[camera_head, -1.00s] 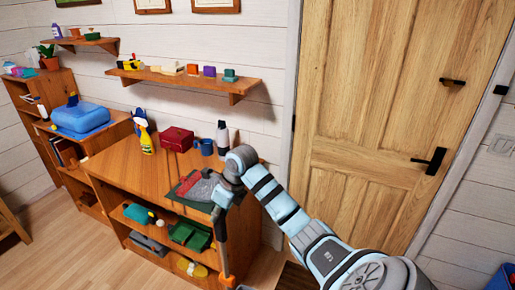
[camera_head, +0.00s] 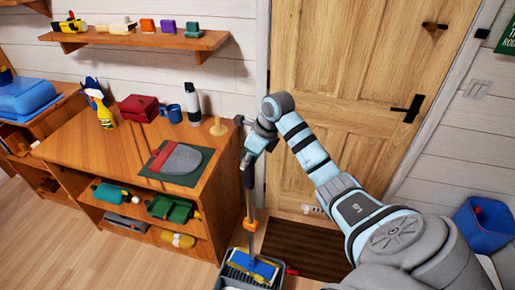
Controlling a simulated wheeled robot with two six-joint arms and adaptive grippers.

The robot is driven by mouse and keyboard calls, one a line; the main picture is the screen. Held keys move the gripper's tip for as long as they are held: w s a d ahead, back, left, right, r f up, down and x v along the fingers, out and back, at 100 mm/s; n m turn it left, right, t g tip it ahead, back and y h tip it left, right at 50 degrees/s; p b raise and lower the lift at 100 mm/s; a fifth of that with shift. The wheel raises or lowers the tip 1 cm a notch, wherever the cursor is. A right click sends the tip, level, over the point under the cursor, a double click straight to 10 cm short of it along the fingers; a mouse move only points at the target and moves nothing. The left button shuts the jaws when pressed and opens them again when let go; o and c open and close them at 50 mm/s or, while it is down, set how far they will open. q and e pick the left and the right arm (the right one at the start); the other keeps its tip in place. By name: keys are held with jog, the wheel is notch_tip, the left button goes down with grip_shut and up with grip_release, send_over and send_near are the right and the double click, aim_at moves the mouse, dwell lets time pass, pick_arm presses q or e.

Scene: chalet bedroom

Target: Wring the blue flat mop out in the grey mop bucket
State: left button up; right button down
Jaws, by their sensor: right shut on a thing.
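The blue flat mop (camera_head: 254,266) stands upright with its head at the top of the grey mop bucket (camera_head: 233,276), near the bottom edge of the head view. A yellow part shows beside the blue head. An orange piece (camera_head: 250,224) sits on the mop's pole. My right gripper (camera_head: 250,150) is shut on the upper pole, just right of the wooden cabinet. The bucket's lower part is cut off by the frame, so I cannot tell how deep the mop head sits. My left gripper does not show.
The wooden cabinet (camera_head: 105,150) stands left of the mop, holding a spray bottle (camera_head: 105,112), a red box (camera_head: 139,107) and a dark green mat (camera_head: 197,177). A brown doormat (camera_head: 310,250) lies before the door. A blue bin (camera_head: 484,224) stands at right.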

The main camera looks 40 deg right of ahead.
aim_at(254, 165)
jog(key=shift+f+n, duration=0.25)
jog(key=shift+n, duration=0.35)
jog(key=shift+s+d+r+n+y, duration=0.1)
jog(key=shift+s+r+n+y, duration=0.1)
jog(key=shift+s+n+y, duration=0.3)
jog(key=shift+w+f+b, duration=0.15)
jog(key=shift+f+b, duration=0.2)
jog(key=shift+b, duration=0.1)
notch_tip(254, 165, down, 3)
jog(key=shift+r+b, duration=0.1)
jog(key=shift+b, duration=1.1)
jog(key=shift+f, duration=0.3)
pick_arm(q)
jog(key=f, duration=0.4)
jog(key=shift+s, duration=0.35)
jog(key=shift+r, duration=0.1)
pick_arm(e)
jog(key=shift+r, duration=0.1)
